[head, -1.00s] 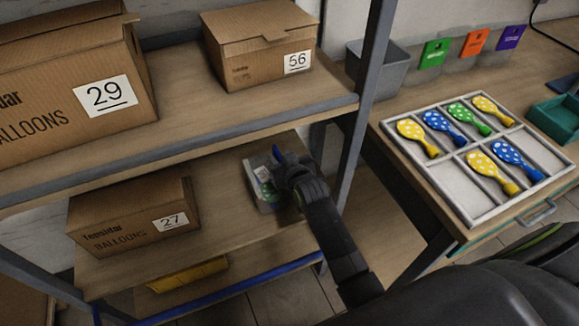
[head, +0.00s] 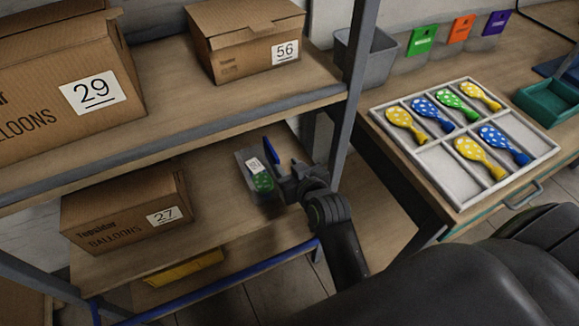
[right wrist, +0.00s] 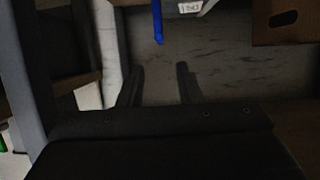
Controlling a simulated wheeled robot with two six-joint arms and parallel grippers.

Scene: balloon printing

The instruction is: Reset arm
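My right gripper (head: 279,178) is at the right end of the lower shelf, beside a small grey bin (head: 244,162). The bin holds a green patterned item (head: 263,182) and has a white label. In the right wrist view the two dark fingers stand apart with nothing between them (right wrist: 158,82). A narrow blue piece (head: 271,151) shows close to the gripper in the head view; what it belongs to is unclear. A blue strip (right wrist: 157,22) also shows beyond the fingers in the wrist view. My left gripper is not in view.
Cardboard boxes 29 (head: 60,85), 56 (head: 245,45) and 27 (head: 125,210) stand on the shelves. A grey shelf post (head: 356,95) rises close to my right arm. A white tray (head: 437,160) of spotted balloons lies on the right table.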

